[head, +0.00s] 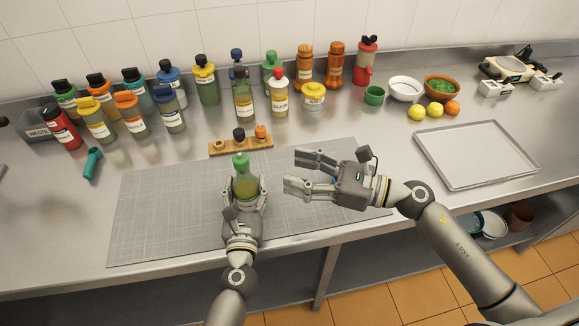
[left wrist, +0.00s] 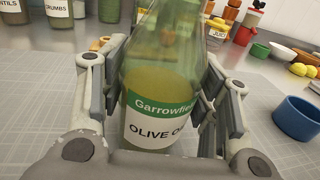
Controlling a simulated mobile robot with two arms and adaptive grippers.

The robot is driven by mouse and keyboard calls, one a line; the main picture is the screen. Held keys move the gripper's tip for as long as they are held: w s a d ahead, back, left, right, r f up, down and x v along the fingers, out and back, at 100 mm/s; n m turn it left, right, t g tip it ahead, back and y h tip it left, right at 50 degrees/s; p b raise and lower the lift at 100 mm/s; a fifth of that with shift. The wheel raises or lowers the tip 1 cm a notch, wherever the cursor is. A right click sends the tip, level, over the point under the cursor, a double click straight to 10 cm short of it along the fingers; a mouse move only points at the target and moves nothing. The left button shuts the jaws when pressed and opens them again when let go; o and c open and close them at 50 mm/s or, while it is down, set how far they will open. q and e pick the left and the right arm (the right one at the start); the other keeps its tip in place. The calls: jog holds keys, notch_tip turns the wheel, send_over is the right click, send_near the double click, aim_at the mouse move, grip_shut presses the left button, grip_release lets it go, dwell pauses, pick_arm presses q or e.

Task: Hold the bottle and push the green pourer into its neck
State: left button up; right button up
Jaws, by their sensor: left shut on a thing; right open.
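The olive oil bottle (head: 246,187) stands upright over the near part of the grey mat (head: 150,215); it is translucent green with yellowish oil. My left gripper (head: 245,190) is shut around its body. The left wrist view shows the bottle (left wrist: 165,85) between the two fingers, with its green and white label facing me; its top is cut off there. A bright green piece, seemingly the green pourer (head: 240,160), sits at the bottle's top; how deep it sits I cannot tell. My right gripper (head: 292,173) is open and empty, to the right of the bottle.
A wooden rack (head: 241,147) with black and orange pieces is just behind the bottle. Several labelled bottles and shakers line the back. A blue cup-like thing (left wrist: 298,118) shows at right in the left wrist view. An empty tray (head: 478,155) lies right; the mat's left side is clear.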

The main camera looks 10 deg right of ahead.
dwell(0.3)
pick_arm(q)
jog(key=o, duration=1.2)
